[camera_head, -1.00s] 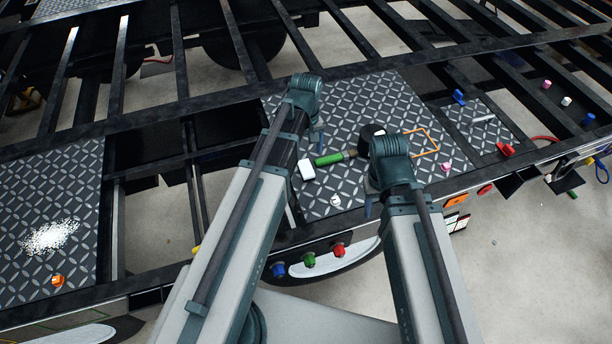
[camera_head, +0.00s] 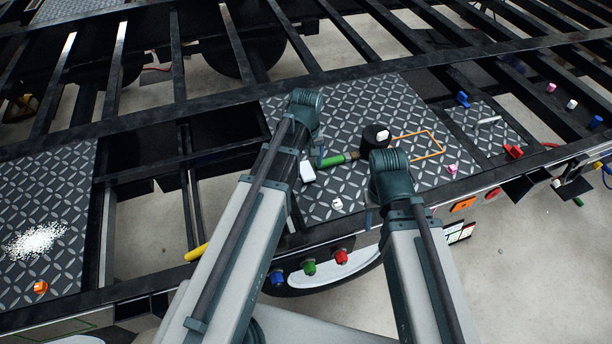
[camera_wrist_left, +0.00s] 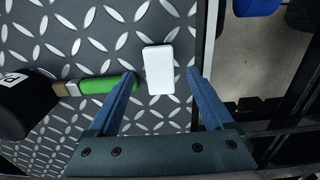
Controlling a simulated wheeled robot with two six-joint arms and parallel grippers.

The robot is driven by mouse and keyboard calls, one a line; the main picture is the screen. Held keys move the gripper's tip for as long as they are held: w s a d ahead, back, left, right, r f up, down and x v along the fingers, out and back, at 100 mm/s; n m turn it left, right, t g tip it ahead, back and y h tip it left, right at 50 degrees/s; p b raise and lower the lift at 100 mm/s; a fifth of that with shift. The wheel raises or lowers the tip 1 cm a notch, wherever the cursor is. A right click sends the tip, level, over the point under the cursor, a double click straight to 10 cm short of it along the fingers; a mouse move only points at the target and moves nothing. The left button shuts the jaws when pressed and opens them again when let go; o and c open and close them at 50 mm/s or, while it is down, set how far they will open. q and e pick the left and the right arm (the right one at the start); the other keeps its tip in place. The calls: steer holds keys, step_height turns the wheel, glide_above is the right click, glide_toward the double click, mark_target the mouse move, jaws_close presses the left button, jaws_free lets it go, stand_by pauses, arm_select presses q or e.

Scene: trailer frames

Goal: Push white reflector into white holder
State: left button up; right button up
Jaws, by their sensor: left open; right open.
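A white rectangular block (camera_head: 307,171) lies on the diamond-plate deck; in the left wrist view (camera_wrist_left: 159,70) it lies just beyond and between my left fingertips. A smaller white piece (camera_head: 337,204) sits nearer the deck's front edge. Another white piece (camera_head: 572,104) is on a dark beam at far right. I cannot tell which of these is the reflector or the holder. My left gripper (camera_wrist_left: 162,76) is open and empty, its blue fingers pointing at the block. In the head view its fingers are mostly hidden by its wrist. My right gripper (camera_head: 368,217) is open; its fingers are largely hidden.
Blue, green and red knobs (camera_head: 309,267) line the front. A yellow cylinder (camera_head: 196,252) is by my left arm. Open gaps lie between the dark frame beams (camera_head: 180,70).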

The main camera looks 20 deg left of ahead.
mark_target(307, 171)
arm_select(q)
step_height(307, 171, down, 3)
steer(key=shift+f+b, duration=0.2)
steer(key=shift+b, duration=1)
steer(key=shift+r, duration=0.1)
arm_select(e)
step_height(307, 171, down, 3)
steer(key=shift+f, duration=0.1)
arm_select(q)
steer(key=c, duration=1.3)
steer(key=shift+r, duration=0.15)
jaws_close()
